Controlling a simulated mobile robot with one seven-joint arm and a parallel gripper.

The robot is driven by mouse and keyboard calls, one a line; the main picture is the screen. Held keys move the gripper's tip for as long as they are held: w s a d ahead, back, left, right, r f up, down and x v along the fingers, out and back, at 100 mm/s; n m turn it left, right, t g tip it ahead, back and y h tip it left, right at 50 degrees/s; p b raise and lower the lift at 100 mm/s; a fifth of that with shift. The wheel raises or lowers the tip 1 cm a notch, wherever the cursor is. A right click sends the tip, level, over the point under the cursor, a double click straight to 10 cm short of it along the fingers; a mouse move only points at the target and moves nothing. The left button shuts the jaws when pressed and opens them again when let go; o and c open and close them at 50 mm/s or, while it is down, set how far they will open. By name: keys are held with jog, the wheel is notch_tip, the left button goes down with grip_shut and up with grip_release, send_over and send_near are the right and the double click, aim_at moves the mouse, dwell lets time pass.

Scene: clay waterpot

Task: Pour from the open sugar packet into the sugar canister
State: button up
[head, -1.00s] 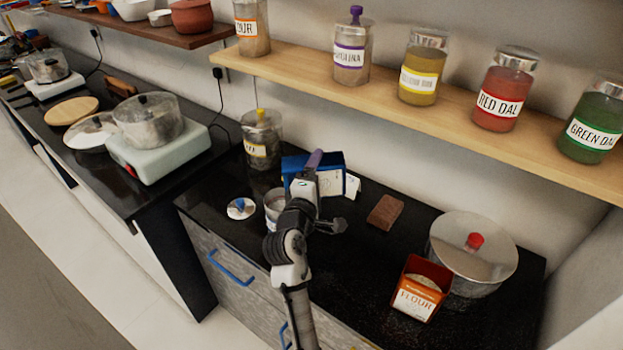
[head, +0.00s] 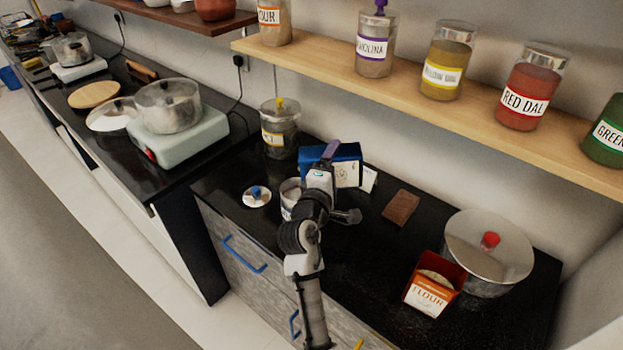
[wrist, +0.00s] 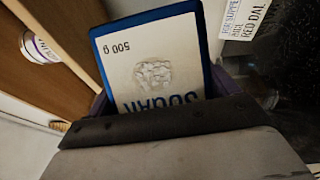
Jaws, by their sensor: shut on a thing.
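The sugar packet (head: 345,168) is blue with a white label. My gripper (head: 330,152) is shut on it and holds it at the back of the black counter. In the head view the packet looks tipped on its side. In the wrist view the packet (wrist: 152,62) fills the middle, with its "SUGAR 500 g" print upside down. The sugar canister (head: 288,200) stands just left of my arm, partly hidden by it, with no lid on. The packet is up and right of it in the picture. I cannot see the packet's mouth or any sugar falling.
A round lid with a blue knob (head: 257,196) lies left of the canister. A labelled jar (head: 279,135) stands behind. A white card (head: 370,178), a brown block (head: 401,206), an open flour packet (head: 428,295) and a lidded pot (head: 488,245) are to the right. A shelf of jars overhangs.

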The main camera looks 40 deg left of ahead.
jog(key=shift+s+a+r+n, duration=0.1)
jog(key=shift+r+n, duration=0.15)
jog(key=shift+n, duration=0.05)
dwell(0.8)
jog(key=shift+r+m+p, duration=0.5)
jog(key=shift+r, duration=0.1)
jog(key=shift+w+d+r+m, duration=0.2)
jog(key=shift+d+r+m, duration=0.1)
jog(key=shift+r, duration=0.05)
jog(key=shift+a+b, duration=0.2)
jog(key=shift+b, duration=0.1)
